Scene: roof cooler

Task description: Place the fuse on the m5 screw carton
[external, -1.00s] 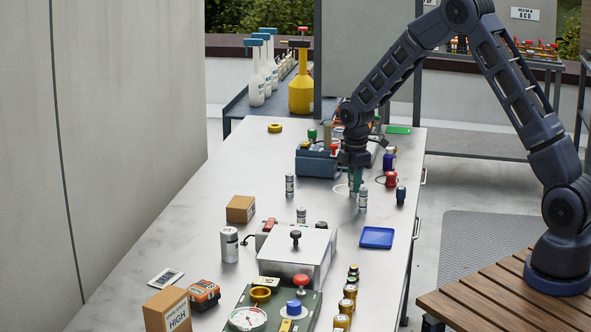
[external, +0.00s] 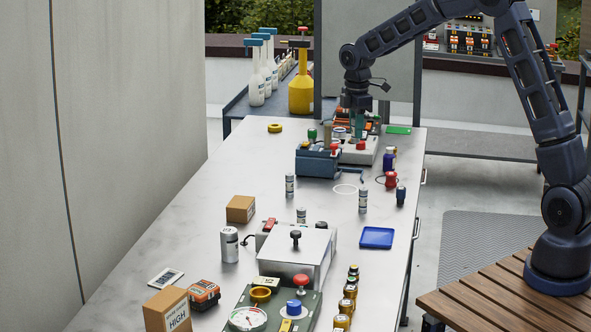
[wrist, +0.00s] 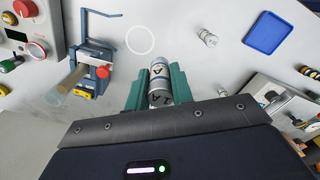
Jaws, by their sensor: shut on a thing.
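The fuse (wrist: 160,78), a silver cylinder with dark markings, is between the teal fingers of my gripper (wrist: 156,92) in the wrist view. My gripper is shut on it. In the external view my gripper (external: 358,130) is raised above the far part of the bench, and the fuse cannot be made out there. A small brown carton (external: 240,209) stands on the bench, left and nearer than my gripper. A larger brown carton (external: 167,311) with a label reading HIGH stands at the near left. I cannot read which carton is for m5 screws.
Similar small cylinders (external: 290,185) and (external: 363,201) stand on the bench. A blue vise-like device (external: 318,163) is below my gripper. A blue tray (external: 377,238) lies at the right. A metal box (external: 298,250) stands nearer.

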